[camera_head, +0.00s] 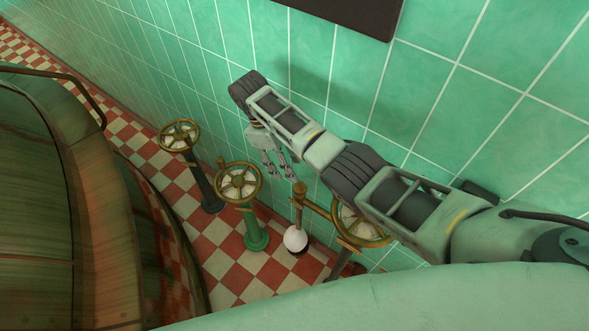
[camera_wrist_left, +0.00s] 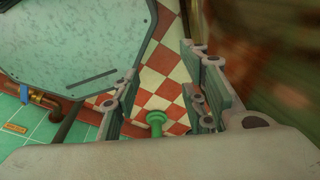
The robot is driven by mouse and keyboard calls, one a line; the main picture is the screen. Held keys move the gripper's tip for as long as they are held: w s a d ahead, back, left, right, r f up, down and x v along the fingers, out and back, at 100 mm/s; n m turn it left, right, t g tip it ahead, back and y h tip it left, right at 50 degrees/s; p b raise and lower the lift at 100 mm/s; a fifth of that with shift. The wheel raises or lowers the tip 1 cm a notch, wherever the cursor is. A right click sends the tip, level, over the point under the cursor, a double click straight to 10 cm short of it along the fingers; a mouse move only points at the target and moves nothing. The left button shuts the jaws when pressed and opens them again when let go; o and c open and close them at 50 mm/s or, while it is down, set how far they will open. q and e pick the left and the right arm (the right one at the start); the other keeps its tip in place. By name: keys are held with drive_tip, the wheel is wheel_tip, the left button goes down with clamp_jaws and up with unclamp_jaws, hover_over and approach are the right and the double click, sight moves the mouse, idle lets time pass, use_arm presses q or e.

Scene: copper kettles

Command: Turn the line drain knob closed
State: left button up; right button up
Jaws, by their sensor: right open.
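Several spoked handwheels stand along the tiled wall in the head view; I cannot tell which one is the line drain knob. One wheel (camera_head: 180,135) is on a dark pedestal and one (camera_head: 238,182) on a green pedestal. A third wheel (camera_head: 373,233) is partly hidden behind my right arm. My right gripper (camera_head: 282,176) is open and empty, pointing down, right of the green-pedestal wheel and apart from it. My left gripper (camera_wrist_left: 160,100) shows only in the left wrist view, fingers spread, with a green pedestal-like part (camera_wrist_left: 156,120) visible between them.
A brass pipe (camera_head: 299,200) with a white ball (camera_head: 295,239) stands below my right gripper. A large copper kettle (camera_head: 45,215) fills the left side. A dark panel (camera_head: 350,12) hangs on the green wall. The red and white checkered floor (camera_head: 215,235) is open between kettle and wheels.

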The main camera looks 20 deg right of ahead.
sight(300, 184)
drive_tip(key=x, duration=0.4)
drive_tip(key=shift+s+d+p, duration=0.15)
drive_tip(key=shift+s+p, duration=0.25)
drive_tip(key=shift+s, duration=0.05)
drive_tip(key=shift+x, duration=1.15)
drive_tip(key=shift+w+f, duration=0.15)
drive_tip(key=shift+f, duration=0.3)
use_arm(q)
drive_tip(key=shift+s+a+r, duration=0.1)
drive_tip(key=shift+s+r, duration=0.1)
drive_tip(key=shift+s, duration=0.7)
drive_tip(key=shift+s+a+r, duration=0.1)
drive_tip(key=shift+s+r, duration=0.1)
drive_tip(key=shift+s, duration=0.65)
use_arm(e)
drive_tip(key=shift+d, duration=0.1)
drive_tip(key=c, duration=1)
